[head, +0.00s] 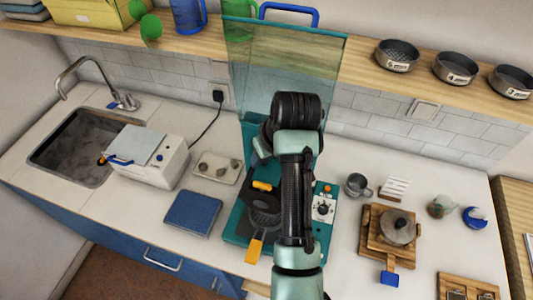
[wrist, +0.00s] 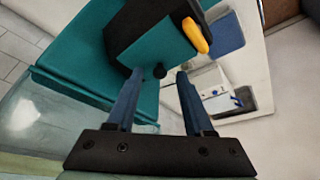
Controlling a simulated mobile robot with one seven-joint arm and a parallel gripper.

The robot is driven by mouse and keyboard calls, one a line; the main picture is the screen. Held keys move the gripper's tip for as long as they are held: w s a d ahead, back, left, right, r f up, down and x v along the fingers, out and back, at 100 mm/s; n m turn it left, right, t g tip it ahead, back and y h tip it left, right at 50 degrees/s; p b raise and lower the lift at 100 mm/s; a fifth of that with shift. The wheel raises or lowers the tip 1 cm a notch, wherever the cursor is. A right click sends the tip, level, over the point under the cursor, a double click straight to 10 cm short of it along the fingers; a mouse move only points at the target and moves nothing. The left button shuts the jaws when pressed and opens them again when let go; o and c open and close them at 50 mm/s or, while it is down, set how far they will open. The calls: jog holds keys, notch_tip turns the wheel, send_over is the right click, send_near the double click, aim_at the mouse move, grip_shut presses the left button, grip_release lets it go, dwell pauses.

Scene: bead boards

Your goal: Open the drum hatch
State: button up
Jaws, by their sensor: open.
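A teal machine (head: 232,236) stands on the counter, its see-through green lid (head: 285,70) raised, with a blue handle (head: 290,10) at the top. Inside is a dark drum (head: 265,217) with a yellow tab (head: 262,185) and an orange-yellow handle (head: 255,248). I cannot tell for sure which part is the drum hatch. In the wrist view, a black part with a teal face (wrist: 155,45) and a yellow handle (wrist: 195,35) lies beyond my gripper (wrist: 160,75). My gripper is open, with nothing seen between the fingers. In the head view my arm hides it and part of the machine.
A control panel (head: 323,205) is on the machine's right. A blue pad (head: 193,213), a white box (head: 150,165) and a sink (head: 72,145) lie left. A cup (head: 357,185) and wooden boards with a pot (head: 398,228) lie right. A shelf (head: 370,60) runs above.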

grip_shut()
